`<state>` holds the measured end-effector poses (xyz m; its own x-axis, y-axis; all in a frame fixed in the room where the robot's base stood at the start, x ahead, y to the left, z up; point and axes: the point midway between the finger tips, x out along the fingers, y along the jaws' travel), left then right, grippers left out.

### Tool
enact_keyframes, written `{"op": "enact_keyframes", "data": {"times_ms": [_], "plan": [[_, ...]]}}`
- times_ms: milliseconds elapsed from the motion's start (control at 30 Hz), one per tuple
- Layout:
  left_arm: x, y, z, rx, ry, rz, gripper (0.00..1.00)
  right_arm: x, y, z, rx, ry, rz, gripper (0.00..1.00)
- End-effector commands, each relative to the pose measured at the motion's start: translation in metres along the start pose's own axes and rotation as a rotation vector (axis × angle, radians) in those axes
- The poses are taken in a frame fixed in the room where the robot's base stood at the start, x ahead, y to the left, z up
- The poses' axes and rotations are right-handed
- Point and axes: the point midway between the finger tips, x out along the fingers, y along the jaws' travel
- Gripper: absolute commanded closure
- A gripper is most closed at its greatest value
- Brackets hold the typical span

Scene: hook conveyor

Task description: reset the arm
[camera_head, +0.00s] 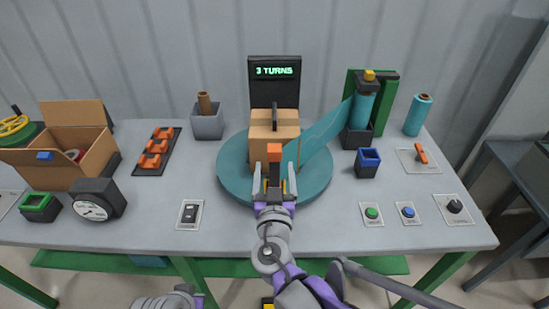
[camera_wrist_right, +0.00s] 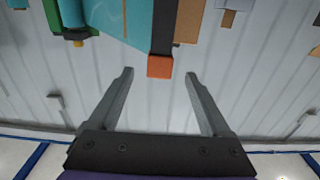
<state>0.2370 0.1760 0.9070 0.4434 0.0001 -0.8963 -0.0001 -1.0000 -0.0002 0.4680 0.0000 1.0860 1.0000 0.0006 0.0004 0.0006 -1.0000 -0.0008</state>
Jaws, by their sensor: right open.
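A dark bar (camera_head: 275,115) ends in an orange block (camera_head: 274,152) in front of a cardboard box (camera_head: 262,125). The box stands on a teal round turntable (camera_head: 232,172). My right gripper (camera_head: 274,181) is open in front of the orange block, pointing at it. In the right wrist view the orange block (camera_wrist_right: 160,67) shows at the end of the dark bar (camera_wrist_right: 163,28), level with the gap between the open fingertips (camera_wrist_right: 159,75); I cannot tell if it lies between them. Only part of my left arm shows at the bottom edge; its gripper is out of view.
Teal film (camera_head: 322,137) stretches from the box to a film roll (camera_head: 362,108) at the right. A display (camera_head: 274,71) reads "3 TURNS". Green (camera_head: 372,212) and blue (camera_head: 407,211) buttons and a black knob (camera_head: 454,206) sit front right. An open carton (camera_head: 95,160) stands left.

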Motion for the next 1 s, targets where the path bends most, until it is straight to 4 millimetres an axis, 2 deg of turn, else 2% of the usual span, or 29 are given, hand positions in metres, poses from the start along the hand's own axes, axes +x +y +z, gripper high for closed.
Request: {"op": "enact_keyframes", "data": {"times_ms": [100,267,333,367,467,567,600,700,800,900,1000], "plan": [[0.000,0.000,0.000,0.000,0.000,0.000,1.00,-0.010,0.000,0.000,0.000,0.000,0.000,0.18],[0.000,0.000,0.000,0.000,0.000,0.000,1.00,-0.012,0.001,0.000,-0.001,-0.001,0.002,0.18],[0.000,0.000,0.000,0.000,0.000,0.000,1.00,-0.012,0.008,0.001,-0.005,-0.012,0.017,0.18],[-0.001,0.000,-0.001,0.000,0.000,0.000,1.00,-0.013,0.014,0.003,-0.009,-0.022,0.031,0.18],[-0.002,0.000,-0.002,0.000,0.001,0.000,1.00,-0.017,0.050,0.012,-0.031,-0.093,0.111,0.18],[-0.004,0.000,-0.004,0.000,0.003,0.000,1.00,-0.032,0.102,0.031,-0.065,-0.227,0.219,0.18],[-0.005,0.000,-0.005,0.000,0.003,0.000,1.00,-0.042,0.123,0.041,-0.079,-0.294,0.260,0.18],[-0.008,0.000,-0.007,0.000,0.005,0.000,1.00,-0.072,0.166,0.068,-0.102,-0.477,0.327,0.18],[-0.010,0.000,-0.009,0.000,0.007,0.000,1.00,-0.109,0.193,0.096,-0.107,-0.663,0.341,0.18],[-0.012,0.000,-0.011,0.000,0.008,0.000,1.00,-0.147,0.205,0.121,-0.092,-0.837,0.302,0.18],[-0.014,0.000,-0.013,0.000,0.010,0.000,1.00,-0.180,0.203,0.139,-0.065,-0.968,0.221,0.18]]}}
